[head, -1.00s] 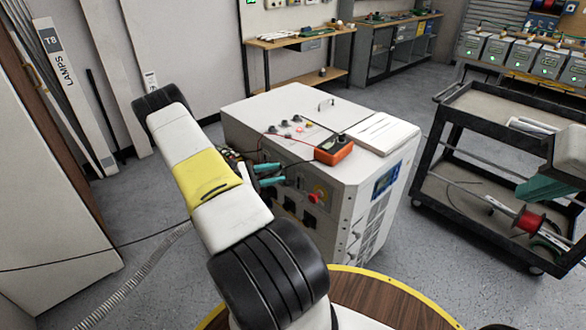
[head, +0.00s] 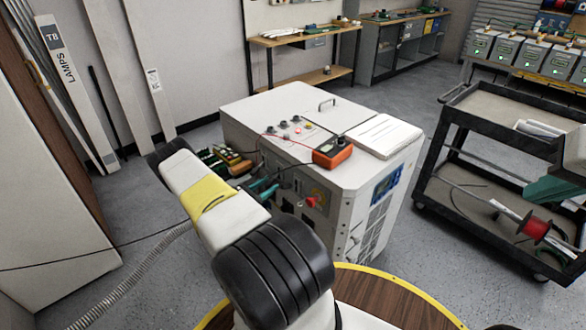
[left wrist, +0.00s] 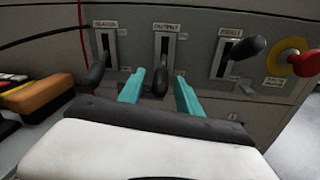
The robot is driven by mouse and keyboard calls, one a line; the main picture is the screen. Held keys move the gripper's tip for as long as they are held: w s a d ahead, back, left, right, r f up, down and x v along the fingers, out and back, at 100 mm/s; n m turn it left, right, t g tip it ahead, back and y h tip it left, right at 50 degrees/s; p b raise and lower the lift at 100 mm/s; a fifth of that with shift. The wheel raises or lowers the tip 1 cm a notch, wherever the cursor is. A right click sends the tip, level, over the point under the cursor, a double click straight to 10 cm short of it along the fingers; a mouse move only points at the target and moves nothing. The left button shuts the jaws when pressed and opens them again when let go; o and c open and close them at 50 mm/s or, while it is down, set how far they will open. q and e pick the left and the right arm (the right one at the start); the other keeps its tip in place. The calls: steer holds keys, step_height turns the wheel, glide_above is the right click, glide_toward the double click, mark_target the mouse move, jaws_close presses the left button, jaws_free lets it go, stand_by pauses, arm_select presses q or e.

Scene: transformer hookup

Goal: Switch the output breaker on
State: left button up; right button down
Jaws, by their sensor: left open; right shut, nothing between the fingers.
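The white cabinet (head: 340,195) stands in the middle of the head view. In the left wrist view its front panel has three slotted breakers in a row. The output breaker (left wrist: 162,62) is the middle one; its dark lever knob hangs at the lower end of the slot. My left gripper (left wrist: 160,92) is open, one teal finger on each side of that knob; I cannot tell whether either touches it. In the head view, the left gripper (head: 263,188) is at the cabinet's front, partly hidden by my arm. My right gripper (head: 553,190) is shut and empty at the right edge, over the cart.
Other breakers flank it: a left one (left wrist: 105,42) and a right one (left wrist: 229,50), near a red knob on yellow (left wrist: 299,60). An orange meter (head: 333,152) with leads sits on the cabinet. A black cart (head: 490,150) stands right. Orange-black items (left wrist: 38,95) lie left.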

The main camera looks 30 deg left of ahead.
arm_select(q)
steer(key=shift+w+d, duration=0.1)
steer(key=shift+w, duration=0.3)
jaws_close()
stand_by(1.2)
